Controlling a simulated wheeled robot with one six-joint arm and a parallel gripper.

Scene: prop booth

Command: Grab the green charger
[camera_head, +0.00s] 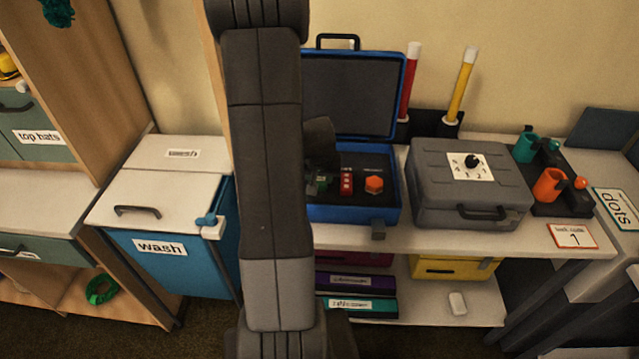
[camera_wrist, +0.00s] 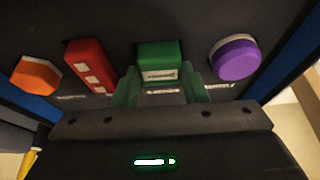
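The green charger (camera_wrist: 158,54) is a green block with a pale label on its near face. It sits in the dark inside of the open blue case (camera_head: 356,213), and in the head view the charger (camera_head: 322,181) is partly hidden by my arm and gripper. My gripper (camera_wrist: 161,82) is open in the wrist view, its two greenish fingers apart, one toward each side of the charger's near end. Whether they touch it I cannot tell. In the head view, part of my gripper (camera_head: 320,143) shows above the case.
In the case, a red block (camera_wrist: 88,62) and an orange hexagonal piece (camera_wrist: 36,76) lie to the charger's left, a purple round piece (camera_wrist: 236,59) to its right in the wrist view. A grey case (camera_head: 440,185) stands right of the blue case.

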